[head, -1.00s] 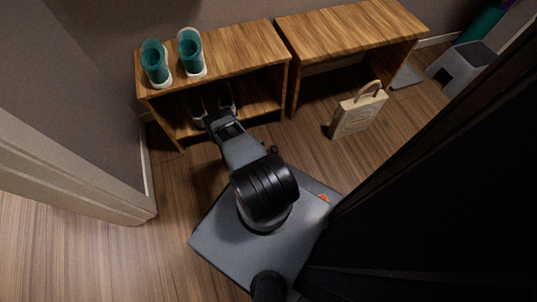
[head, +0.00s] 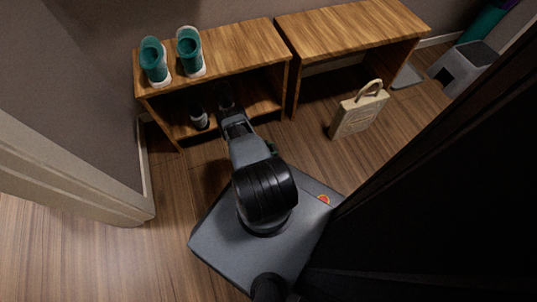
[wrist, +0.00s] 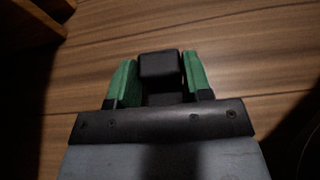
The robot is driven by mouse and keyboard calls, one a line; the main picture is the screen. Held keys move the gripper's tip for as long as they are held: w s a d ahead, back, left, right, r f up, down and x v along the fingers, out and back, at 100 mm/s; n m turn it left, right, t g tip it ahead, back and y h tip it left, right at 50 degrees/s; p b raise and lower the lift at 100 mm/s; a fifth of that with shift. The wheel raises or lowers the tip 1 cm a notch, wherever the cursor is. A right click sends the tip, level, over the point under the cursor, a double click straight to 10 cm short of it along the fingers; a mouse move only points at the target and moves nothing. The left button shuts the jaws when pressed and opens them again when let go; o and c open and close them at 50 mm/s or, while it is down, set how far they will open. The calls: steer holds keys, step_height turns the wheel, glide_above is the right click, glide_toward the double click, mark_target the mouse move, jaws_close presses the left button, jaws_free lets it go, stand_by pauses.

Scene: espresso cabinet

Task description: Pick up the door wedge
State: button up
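A small black block, which I take to be the door wedge (wrist: 160,68), sits between the green fingers of my gripper (wrist: 159,72) in the wrist view. In the head view the wedge cannot be made out. There my arm reaches toward the open lower part of the left wooden cabinet (head: 220,60), and a bit of green shows beside the arm.
Teal shoes (head: 190,58) stand on the left cabinet top, dark shoes (head: 199,118) on its lower shelf. A second wooden cabinet (head: 350,32) is to the right. Floor is clear left of my base.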

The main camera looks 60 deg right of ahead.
steer(key=c, duration=0.5)
steer(key=shift+c, duration=0.2)
